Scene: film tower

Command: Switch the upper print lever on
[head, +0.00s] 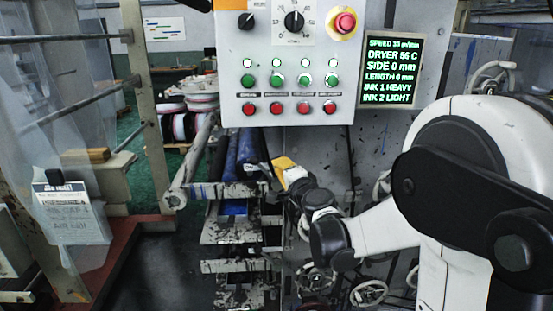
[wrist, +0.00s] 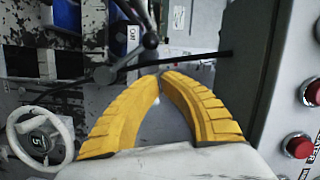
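My gripper (wrist: 160,75) has two yellow fingers that curve inward, with the tips close together or touching. No object shows clearly between them. A dark lever (wrist: 150,42) with a round knob is just beyond the fingertips in the wrist view. It stands beside a small white label (wrist: 133,38), whose lettering seems to read "On" or "Off". A thin black rod (wrist: 205,57) runs across behind the fingertips; I cannot tell whether they touch it. In the head view, my gripper (head: 284,165) is below the control panel, beside blue rollers (head: 250,148). The lever is not clear there.
The control panel (head: 230,45) with knobs, green and red buttons hangs above my gripper. A display (head: 390,70) is at its right. Handwheels (head: 368,293) sit low near the arm, one also in the wrist view (wrist: 40,140). A paint-spattered frame (head: 235,230) stands below left.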

